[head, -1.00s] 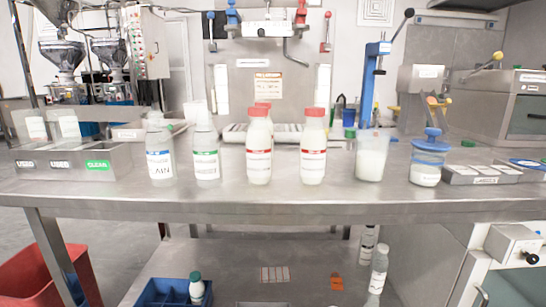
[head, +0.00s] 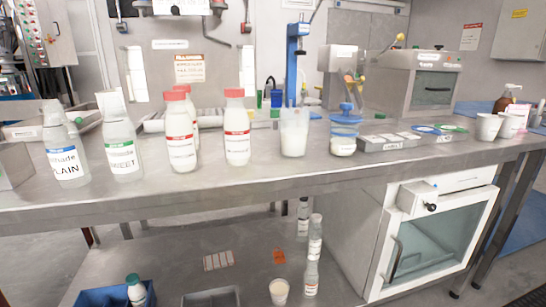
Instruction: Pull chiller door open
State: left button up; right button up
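The chiller (head: 345,235) is a steel and white cabinet under the right part of the steel table. Its door (head: 435,240) has a white frame and a greenish glass pane, and it appears shut. A curved vertical handle (head: 394,262) is on the left side of the door. A small white box with a black knob (head: 418,199) is above the door's upper left corner. Neither of my grippers is in the head view.
A lower shelf (head: 190,262) holds bottles and a cup (head: 279,291). The floor (head: 500,265) in front of the chiller looks clear at right.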

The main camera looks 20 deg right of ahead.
aim_at(486, 197)
jog(key=z, duration=1.75)
